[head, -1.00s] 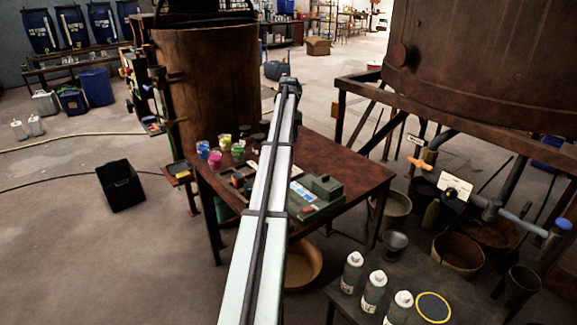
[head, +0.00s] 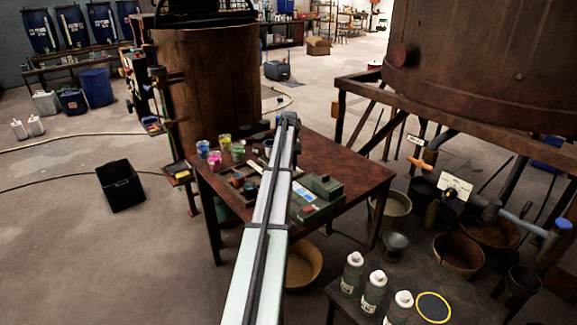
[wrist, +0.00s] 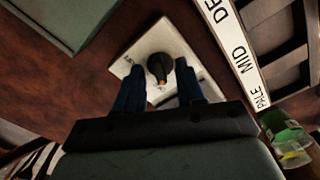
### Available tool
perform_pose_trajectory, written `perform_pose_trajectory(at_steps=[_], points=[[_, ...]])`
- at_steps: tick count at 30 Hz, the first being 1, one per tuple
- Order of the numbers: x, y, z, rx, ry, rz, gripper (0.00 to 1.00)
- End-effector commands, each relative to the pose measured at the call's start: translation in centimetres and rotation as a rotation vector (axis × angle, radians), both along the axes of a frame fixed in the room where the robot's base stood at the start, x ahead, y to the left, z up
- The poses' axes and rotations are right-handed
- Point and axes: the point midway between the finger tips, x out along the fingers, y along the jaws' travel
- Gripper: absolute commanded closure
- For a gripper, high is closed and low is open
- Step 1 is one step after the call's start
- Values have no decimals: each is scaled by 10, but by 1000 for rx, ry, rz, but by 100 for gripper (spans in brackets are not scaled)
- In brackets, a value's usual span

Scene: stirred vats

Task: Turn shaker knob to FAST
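The shaker knob (wrist: 160,68) is a dark, rounded knob with a small pale pointer tip, on a white plate (wrist: 128,62) in the wrist view. The plate has small dark marks at its left and right, too small to read. My gripper (wrist: 160,86) is open, its two dark blue fingers apart on either side of the knob, with nothing between them clearly gripped. The gap in height between fingertips and knob cannot be told. In the head view my gripper (head: 288,120) is over the brown table (head: 345,165), and I cannot make out the knob there.
A white strip (wrist: 235,45) reading PALE, MID and a partly cut word lies right of the plate. A green box (wrist: 62,18) is at upper left. Paint cups (head: 225,141) stand on the table's left side. A large rusty vat (head: 208,85) rises behind.

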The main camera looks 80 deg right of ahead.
Motion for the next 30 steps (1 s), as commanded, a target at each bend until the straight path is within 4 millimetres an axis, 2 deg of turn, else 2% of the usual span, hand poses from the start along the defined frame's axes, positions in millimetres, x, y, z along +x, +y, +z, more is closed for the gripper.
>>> perform_pose_trajectory(at_steps=[8,21,30], points=[[0,0,-1,0,0,0,62],[0,0,-1,0,0,0,100],[0,0,-1,0,0,-5,100]])
